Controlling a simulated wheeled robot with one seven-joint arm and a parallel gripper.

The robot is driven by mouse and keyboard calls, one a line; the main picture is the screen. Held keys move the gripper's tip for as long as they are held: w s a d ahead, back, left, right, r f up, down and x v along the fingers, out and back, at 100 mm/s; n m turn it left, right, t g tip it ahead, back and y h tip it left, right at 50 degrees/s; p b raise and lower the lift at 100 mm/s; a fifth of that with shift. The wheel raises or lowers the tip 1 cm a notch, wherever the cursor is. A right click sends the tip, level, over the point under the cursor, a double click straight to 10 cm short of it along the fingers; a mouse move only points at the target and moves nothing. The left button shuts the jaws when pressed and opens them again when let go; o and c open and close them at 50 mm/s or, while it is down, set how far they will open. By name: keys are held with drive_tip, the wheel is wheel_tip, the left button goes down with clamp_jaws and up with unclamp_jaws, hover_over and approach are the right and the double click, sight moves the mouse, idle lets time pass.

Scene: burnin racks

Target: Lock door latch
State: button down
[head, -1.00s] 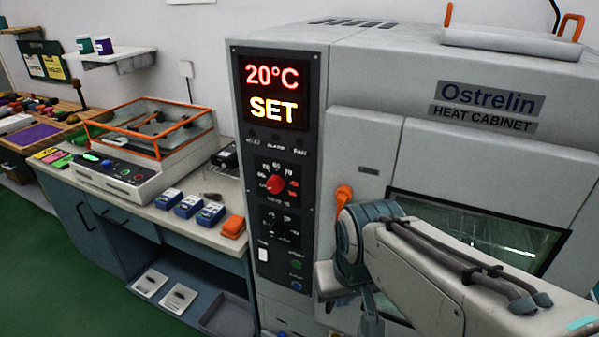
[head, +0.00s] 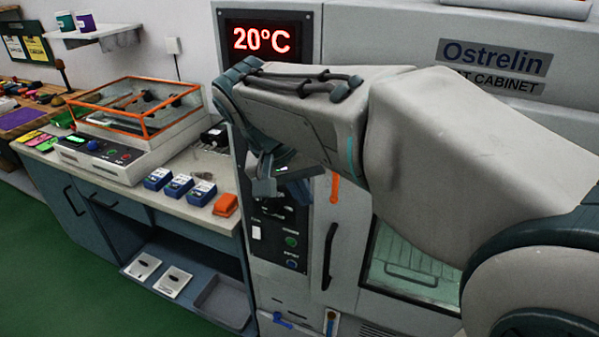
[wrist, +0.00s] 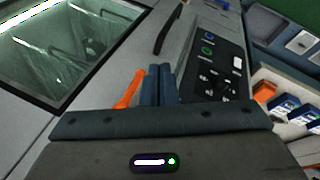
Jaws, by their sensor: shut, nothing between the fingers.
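The door latch is an orange lever (head: 335,188) on the front of the heat cabinet, by the door's left edge. In the head view its upper part is hidden behind my arm, and the visible part points down. The latch also shows in the wrist view (wrist: 130,90), slanted, just left of my fingers. My gripper (wrist: 159,80) is shut and empty, its two blue-grey fingers together beside the latch. I cannot tell whether they touch it. In the head view my gripper (head: 292,188) is partly hidden under my wrist, in front of the control panel.
A black door handle (head: 330,256) stands below the latch. The door window (head: 410,262) is to the right. The control panel (head: 265,212) has knobs and buttons close to my gripper. A bench (head: 150,200) with blue boxes and an orange-framed device stands at the left.

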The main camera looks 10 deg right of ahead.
drive_tip(key=w+a+r+m+h+b, duration=0.1)
drive_tip(key=w+a+r+m+h, duration=0.1)
drive_tip(key=w+a+r+m, duration=0.1)
wheel_tip(320, 180, up, 2)
drive_tip(key=shift+w+a+r+h, duration=0.25)
drive_tip(key=shift+w+a+h, duration=0.15)
drive_tip(key=shift+w+a, duration=0.65)
drive_tip(key=shift+s+a, duration=0.15)
drive_tip(key=shift+s, duration=0.05)
drive_tip(key=shift+s+d+f+b, duration=0.1)
drive_tip(key=shift+d+f+b, duration=0.05)
drive_tip(key=shift+d+f, duration=1.35)
drive_tip(key=shift+d+f+b, duration=0.1)
drive_tip(key=shift+d+f, duration=1.05)
drive_tip(key=shift+d, duration=0.5)
drive_tip(key=shift+s+d+f+b, duration=0.1)
drive_tip(key=shift+d+f+b, duration=0.05)
drive_tip(key=shift+d+f, duration=1.35)
